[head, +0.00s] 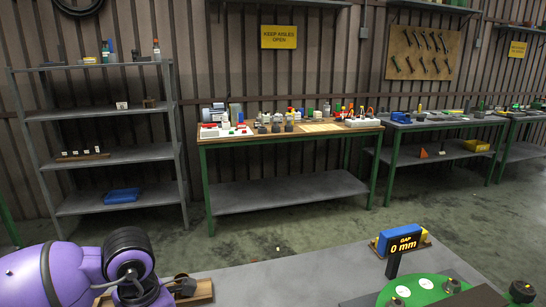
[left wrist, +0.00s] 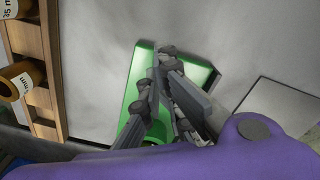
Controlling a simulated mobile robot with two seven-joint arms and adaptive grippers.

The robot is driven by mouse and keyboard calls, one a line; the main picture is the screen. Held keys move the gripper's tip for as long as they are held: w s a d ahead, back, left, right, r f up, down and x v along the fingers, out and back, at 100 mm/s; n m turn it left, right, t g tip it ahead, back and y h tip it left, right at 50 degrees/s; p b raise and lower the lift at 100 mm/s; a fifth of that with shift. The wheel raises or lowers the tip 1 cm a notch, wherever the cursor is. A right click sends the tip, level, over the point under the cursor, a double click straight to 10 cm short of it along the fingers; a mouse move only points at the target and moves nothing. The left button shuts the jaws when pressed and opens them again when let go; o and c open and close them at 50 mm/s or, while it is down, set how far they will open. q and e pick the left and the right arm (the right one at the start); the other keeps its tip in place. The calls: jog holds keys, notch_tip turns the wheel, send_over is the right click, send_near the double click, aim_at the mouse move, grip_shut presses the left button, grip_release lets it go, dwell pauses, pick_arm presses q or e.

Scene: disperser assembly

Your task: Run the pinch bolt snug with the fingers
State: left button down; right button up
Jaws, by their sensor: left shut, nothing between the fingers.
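I cannot pick out the pinch bolt with certainty in either view. In the head view a green round plate (head: 425,290) with white discs lies at the front right, and a dark knob (head: 522,291) with a yellowish top stands to its right. My left gripper (left wrist: 166,62) shows in the left wrist view, shut and empty, over a bright green rectangular piece (left wrist: 143,62) whose lower part the fingers hide. My right gripper is in neither view.
A blue block (head: 399,232) sits behind the sign. A wooden rack (left wrist: 47,75) with rings labelled in mm stands left in the wrist view. The grey bench top (head: 290,280) is clear in the middle. A flat grey plate (left wrist: 275,104) lies right in the wrist view.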

pick_arm(q)
jog(key=shift+s+a+f, duration=0.2)
jog(key=shift+a+f, duration=0.05)
jog(key=shift+a, duration=0.2)
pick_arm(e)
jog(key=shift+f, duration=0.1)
pick_arm(q)
jog(key=shift+s+d, duration=0.3)
jog(key=shift+s, duration=0.05)
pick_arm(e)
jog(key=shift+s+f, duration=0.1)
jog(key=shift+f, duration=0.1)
pick_arm(q)
jog(key=shift+s, duration=0.1)
dwell(0.5)
jog(key=shift+d+b, duration=0.3)
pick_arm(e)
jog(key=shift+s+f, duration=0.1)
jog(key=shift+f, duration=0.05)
